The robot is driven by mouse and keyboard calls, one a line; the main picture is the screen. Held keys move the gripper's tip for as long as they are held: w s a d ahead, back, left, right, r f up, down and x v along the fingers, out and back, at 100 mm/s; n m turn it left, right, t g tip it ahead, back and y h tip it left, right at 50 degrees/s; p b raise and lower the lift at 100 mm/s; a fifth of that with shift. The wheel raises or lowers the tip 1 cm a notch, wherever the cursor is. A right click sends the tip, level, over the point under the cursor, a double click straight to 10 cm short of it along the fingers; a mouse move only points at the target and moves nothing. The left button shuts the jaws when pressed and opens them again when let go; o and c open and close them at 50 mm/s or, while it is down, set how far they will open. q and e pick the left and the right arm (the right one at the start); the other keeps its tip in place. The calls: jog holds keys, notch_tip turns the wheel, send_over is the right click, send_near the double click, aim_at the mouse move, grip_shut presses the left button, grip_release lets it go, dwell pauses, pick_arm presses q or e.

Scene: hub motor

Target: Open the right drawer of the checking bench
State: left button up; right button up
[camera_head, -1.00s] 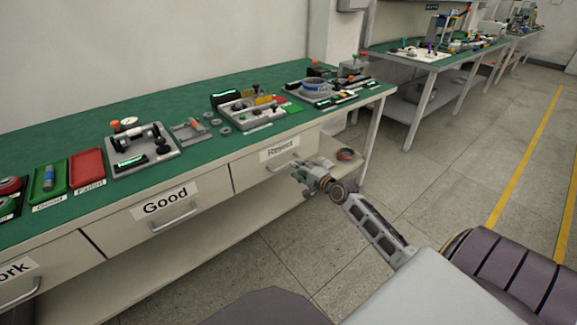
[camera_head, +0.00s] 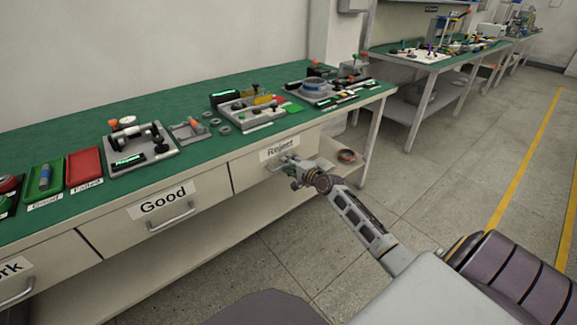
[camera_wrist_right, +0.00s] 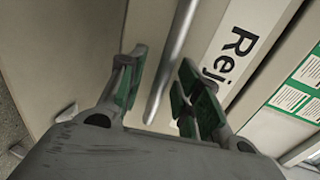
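The checking bench (camera_head: 215,90) has a green top and a row of drawers along its front. The right drawer (camera_head: 248,170), labelled "Reject", looks shut, flush with the bench front. My right gripper (camera_head: 290,165) is at this drawer's handle, which it partly covers in the head view. In the right wrist view the bar handle (camera_wrist_right: 175,55) runs between the two spread fingers of my right gripper (camera_wrist_right: 158,95); the fingers stand apart from the bar. The "Reject" label (camera_wrist_right: 238,50) is beside the handle. My left gripper is out of view.
The middle drawer (camera_head: 160,210), labelled "Good", and a partly visible left drawer (camera_head: 25,275) look shut. A lower shelf (camera_head: 215,225) runs under the bench, with a round part (camera_head: 346,155) at its right end. The floor (camera_head: 440,190) to the right is clear.

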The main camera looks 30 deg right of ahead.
jog(key=shift+w, duration=0.15)
grip_shut()
dwell(0.4)
